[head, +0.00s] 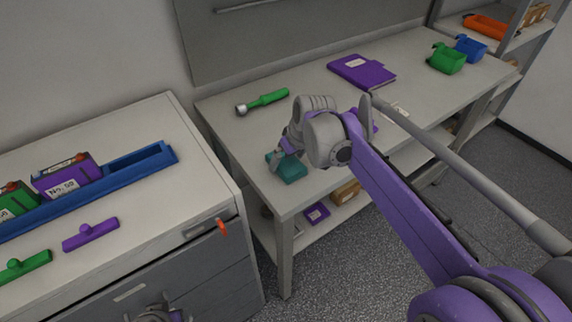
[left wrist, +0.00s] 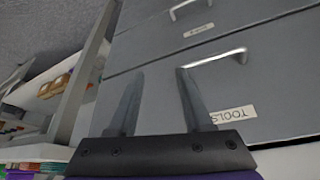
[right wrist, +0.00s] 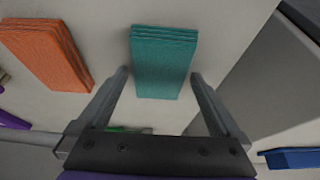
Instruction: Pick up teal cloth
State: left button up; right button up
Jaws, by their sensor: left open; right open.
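The teal cloth (head: 290,170), a folded stack, lies at the near left corner of the workbench. In the right wrist view the cloth (right wrist: 165,55) is straight ahead, its near end between the fingertips. My right gripper (right wrist: 160,76) is open with one finger on each side of that end, and it holds nothing. In the head view my right gripper (head: 281,158) is at the cloth, partly hidden by its own wrist. My left gripper (left wrist: 160,72) is open and empty in front of grey drawers.
An orange folded cloth (right wrist: 48,52) lies beside the teal one. On the workbench (head: 225,140) are a green-handled tool (head: 263,100), a purple folder (head: 361,72) and a green bin (head: 446,58). A drawer cabinet (head: 150,225) with a blue tray (head: 140,168) stands left, across a gap.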

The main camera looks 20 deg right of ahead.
aim_at(288, 163)
jog(key=shift+w+f, duration=0.1)
jog(key=shift+f, duration=0.15)
jog(key=c, duration=1.1)
jog(key=shift+r, duration=0.15)
notch_tip(288, 163, up, 10)
jog(key=shift+f+p, duration=0.1)
jog(key=shift+p, duration=0.55)
jog(key=o, duration=0.7)
jog(key=c, duration=0.5)
